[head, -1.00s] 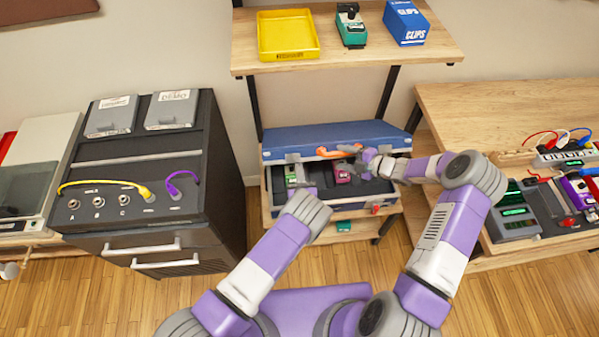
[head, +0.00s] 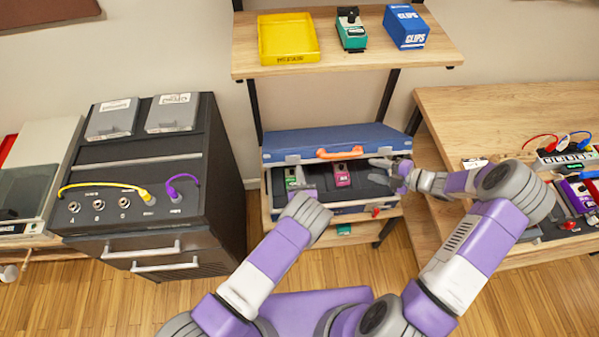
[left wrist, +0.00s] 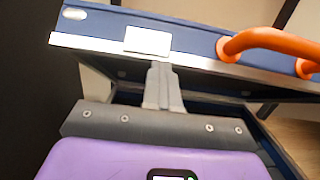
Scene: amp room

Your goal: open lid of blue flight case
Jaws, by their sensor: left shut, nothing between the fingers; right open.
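The blue flight case (head: 368,136) stands on a lower wooden shelf in the head view. Its lid is raised, with the orange handle (head: 339,153) on the lid's front edge. Inside, a pink pedal (head: 341,175) and a green pedal show. My left gripper (head: 300,172) is shut and empty at the left of the case opening. In the left wrist view its closed fingers (left wrist: 162,82) reach to just under the lid's metal front edge (left wrist: 141,41); I cannot tell whether they touch. My right gripper (head: 388,168) is open and empty at the right of the opening, apart from the handle.
A black cabinet (head: 150,222) stands left. A wooden bench (head: 490,115) with cables and pedals stands right.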

